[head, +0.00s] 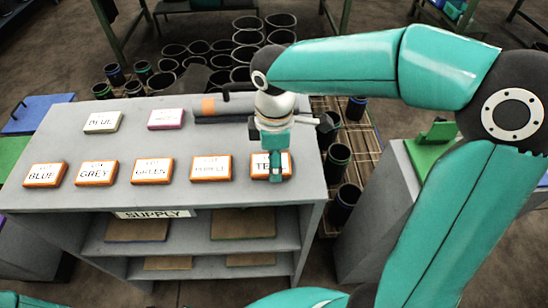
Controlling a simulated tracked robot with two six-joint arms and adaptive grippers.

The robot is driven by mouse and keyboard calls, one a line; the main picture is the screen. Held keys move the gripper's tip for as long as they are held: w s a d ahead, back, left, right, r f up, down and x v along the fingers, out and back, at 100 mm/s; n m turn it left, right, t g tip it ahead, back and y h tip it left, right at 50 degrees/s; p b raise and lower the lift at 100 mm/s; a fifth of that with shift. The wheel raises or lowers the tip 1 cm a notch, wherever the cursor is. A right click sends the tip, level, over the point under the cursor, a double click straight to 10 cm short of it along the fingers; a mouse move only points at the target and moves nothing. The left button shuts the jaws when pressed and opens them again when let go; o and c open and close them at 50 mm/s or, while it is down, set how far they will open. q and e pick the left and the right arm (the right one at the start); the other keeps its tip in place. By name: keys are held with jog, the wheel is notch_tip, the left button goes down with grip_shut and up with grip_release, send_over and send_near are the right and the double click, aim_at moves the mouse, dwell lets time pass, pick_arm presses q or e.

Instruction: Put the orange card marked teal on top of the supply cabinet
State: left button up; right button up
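The supply cabinet (150,197) is grey, with a SUPPLY label on its front. The orange-edged card (285,172) whose print starts with TE is at the right end of the front row on its top. My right gripper (275,172) points down over this card and hides part of its print. Its fingers overlap the card in this view; I cannot tell whether they grip it. The card looks level with the row, at or very near the top surface. My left gripper is not in view.
More orange cards stand in the row, including blue (46,174), grey (96,172) and green (152,171). Black sleeves (248,38) crowd the floor behind.

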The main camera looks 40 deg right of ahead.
jog(key=shift+f, duration=0.1)
jog(key=o, duration=1.1)
jog(key=shift+o, duration=0.2)
notch_tip(320, 180, up, 12)
jog(key=p, duration=0.1)
